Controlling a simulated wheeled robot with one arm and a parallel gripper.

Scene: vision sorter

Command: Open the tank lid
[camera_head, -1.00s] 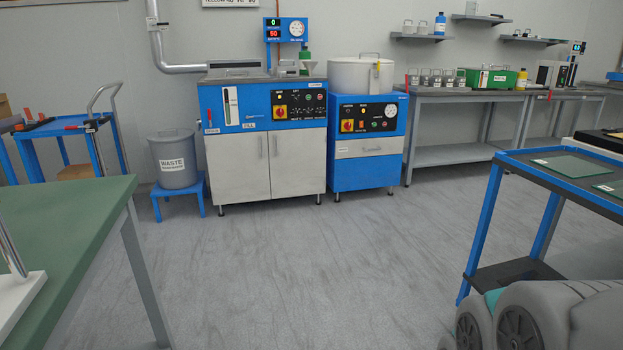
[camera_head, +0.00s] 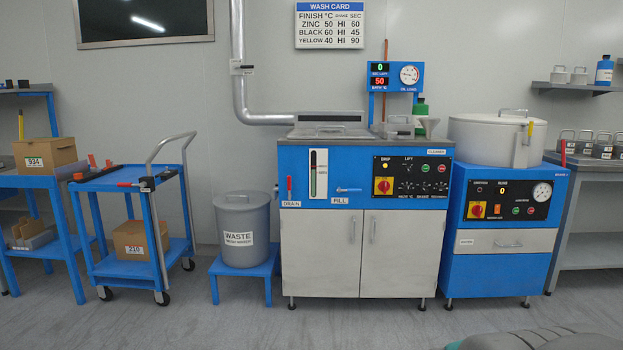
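The tank is the blue and white cleaning machine (camera_head: 365,185) in the middle of the view. A flat grey lid (camera_head: 318,134) with a low handle lies on the left part of its top and looks closed. Its front carries a red drain lever, a fill valve, a level gauge and a control panel (camera_head: 411,180) with a red and yellow switch. My gripper is not in view. Only a grey rounded part, which seems to be mine, shows at the bottom right edge.
A grey waste bin (camera_head: 243,228) stands on a blue stool (camera_head: 245,267) left of the machine. Further left is a blue cart (camera_head: 130,225). A round drum unit (camera_head: 497,200) with its own lid stands to the right. The floor in front is clear.

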